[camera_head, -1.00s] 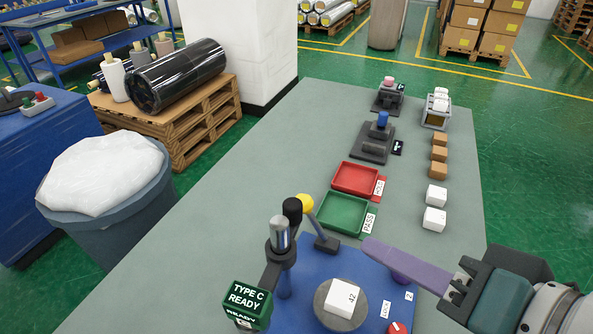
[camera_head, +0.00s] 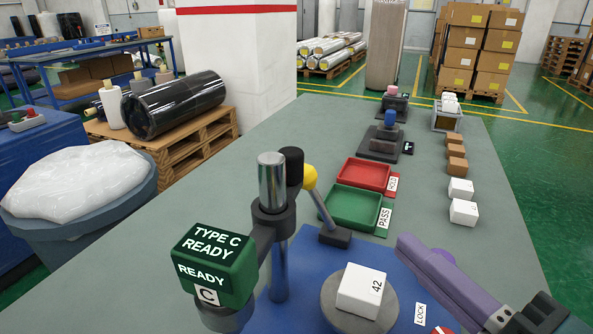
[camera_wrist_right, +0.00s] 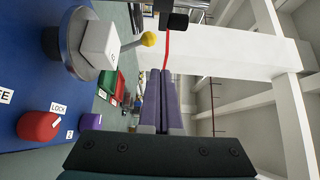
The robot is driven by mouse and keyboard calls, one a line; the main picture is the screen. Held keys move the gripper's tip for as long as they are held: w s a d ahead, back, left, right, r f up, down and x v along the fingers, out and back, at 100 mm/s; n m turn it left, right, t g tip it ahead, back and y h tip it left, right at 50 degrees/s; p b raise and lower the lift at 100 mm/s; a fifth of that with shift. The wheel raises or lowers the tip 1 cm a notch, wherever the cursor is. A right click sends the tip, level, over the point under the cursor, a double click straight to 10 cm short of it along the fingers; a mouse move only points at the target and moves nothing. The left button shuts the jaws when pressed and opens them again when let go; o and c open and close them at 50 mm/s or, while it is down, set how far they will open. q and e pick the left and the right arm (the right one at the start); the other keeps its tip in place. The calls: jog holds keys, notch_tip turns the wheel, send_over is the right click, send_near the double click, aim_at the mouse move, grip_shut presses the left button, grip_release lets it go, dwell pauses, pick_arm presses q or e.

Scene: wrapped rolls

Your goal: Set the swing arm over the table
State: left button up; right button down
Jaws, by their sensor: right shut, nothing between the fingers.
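My left gripper is out of view.
A yellow-ball lever (camera_head: 309,176) stands behind the round table. Green (camera_head: 354,209) and red (camera_head: 362,175) trays lie farther back. A red knob (camera_wrist_right: 39,126) and a purple knob (camera_wrist_right: 90,121) are by the LOCK label. The grey bench is bare at left.

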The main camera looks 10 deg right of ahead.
jog(key=shift+w, duration=0.1)
jog(key=s+a+x, duration=0.1)
jog(key=a+x, duration=0.1)
jog(key=x, duration=1)
jog(key=shift+w+a, duration=0.3)
jog(key=shift+a, duration=0.2)
